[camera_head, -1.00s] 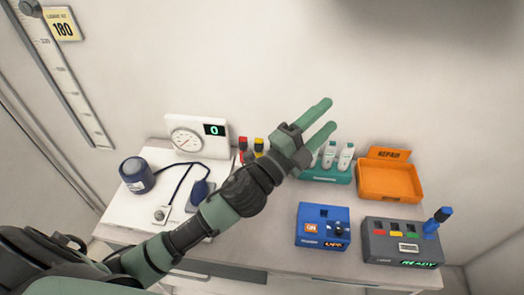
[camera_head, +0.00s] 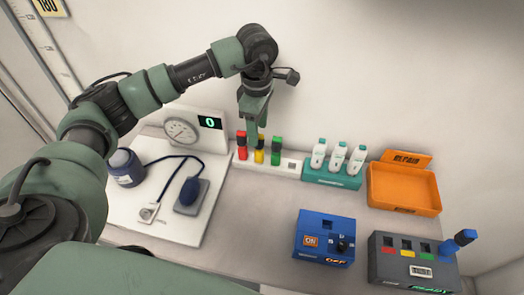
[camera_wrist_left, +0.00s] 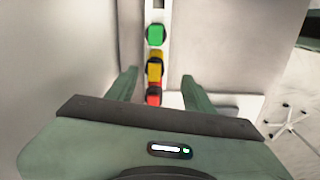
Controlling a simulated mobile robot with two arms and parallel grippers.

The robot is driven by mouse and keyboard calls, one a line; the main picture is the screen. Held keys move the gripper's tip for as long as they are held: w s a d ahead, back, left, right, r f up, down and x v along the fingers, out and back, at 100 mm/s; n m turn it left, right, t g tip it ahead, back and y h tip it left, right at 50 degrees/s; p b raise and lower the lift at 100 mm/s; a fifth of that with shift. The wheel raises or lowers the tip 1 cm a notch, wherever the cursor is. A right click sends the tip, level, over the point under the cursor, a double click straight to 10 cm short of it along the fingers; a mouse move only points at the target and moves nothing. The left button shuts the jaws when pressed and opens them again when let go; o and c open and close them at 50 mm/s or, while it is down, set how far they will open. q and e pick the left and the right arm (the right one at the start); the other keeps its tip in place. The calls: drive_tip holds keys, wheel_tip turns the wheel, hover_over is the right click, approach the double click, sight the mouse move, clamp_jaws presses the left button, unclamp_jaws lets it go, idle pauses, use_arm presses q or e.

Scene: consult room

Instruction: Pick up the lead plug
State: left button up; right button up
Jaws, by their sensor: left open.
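A white strip (camera_head: 291,166) against the back wall holds three upright coloured plugs: a red plug (camera_head: 241,145), a yellow plug (camera_head: 259,156) and a green plug (camera_head: 276,151). Which one is the lead plug the pictures do not tell. My left gripper (camera_head: 256,128) is open, pointing down just above the strip near the yellow plug. In the left wrist view the yellow plug (camera_wrist_left: 155,69) and red plug (camera_wrist_left: 153,96) lie between the lines of my open fingers (camera_wrist_left: 158,75), with the green plug (camera_wrist_left: 155,35) beyond. My right gripper is out of view.
A teal rack (camera_head: 332,178) with white bottles and an orange tray (camera_head: 403,187) stand right of the strip. A blue box (camera_head: 325,228) and a grey box (camera_head: 405,265) with coloured sockets stand in front. A gauge panel (camera_head: 182,130) stands left. The counter's middle is clear.

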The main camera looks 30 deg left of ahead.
sight(260, 136)
use_arm(q)
drive_tip(key=f, duration=0.1)
drive_tip(key=w+f+b, duration=0.1)
drive_tip(key=shift+f, duration=0.35)
drive_tip(key=shift+f+b, duration=0.35)
drive_tip(key=shift+b, duration=0.15)
drive_tip(key=shift+s, duration=0.4)
drive_tip(key=shift+d+f, duration=0.1)
drive_tip(key=shift+f, duration=0.25)
drive_tip(key=f+p, duration=0.1)
drive_tip(key=f, duration=0.1)
drive_tip(key=f+p, duration=0.1)
drive_tip(key=f, duration=0.1)
drive_tip(key=f+p, duration=0.1)
drive_tip(key=f, duration=0.1)
drive_tip(key=shift+w+f+p, duration=0.2)
drive_tip(key=shift+w+p, duration=0.1)
drive_tip(key=shift+w+f, duration=0.1)
drive_tip(key=shift+f, duration=0.3)
clamp_jaws()
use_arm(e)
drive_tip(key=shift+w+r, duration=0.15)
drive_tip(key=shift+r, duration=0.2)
